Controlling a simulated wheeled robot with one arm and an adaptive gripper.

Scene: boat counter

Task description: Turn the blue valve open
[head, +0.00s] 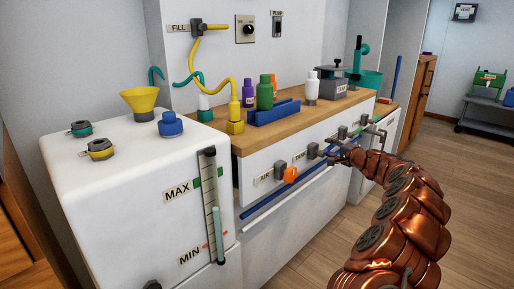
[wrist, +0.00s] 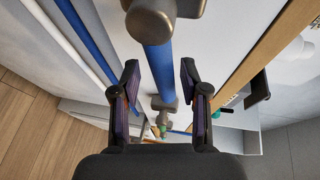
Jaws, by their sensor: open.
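In the wrist view the blue valve handle (wrist: 158,68) is a straight blue bar reaching from a grey-brown valve body (wrist: 165,15) into the space between my fingers. My gripper (wrist: 159,74) is open, one finger on each side of the handle, with visible gaps on both sides. In the head view my gripper (head: 342,157) is at the row of valves on the white front panel, right of the orange-handled valve (head: 290,174). The grey valve body (head: 312,151) shows there, but its blue handle is too small or hidden to make out clearly.
More grey valves (head: 342,132) sit farther along the panel, one with green (wrist: 162,129). Blue and white rails (head: 285,195) run below them. A wooden counter (head: 300,118) with bottles is above. The floor (head: 465,180) to the right is clear.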

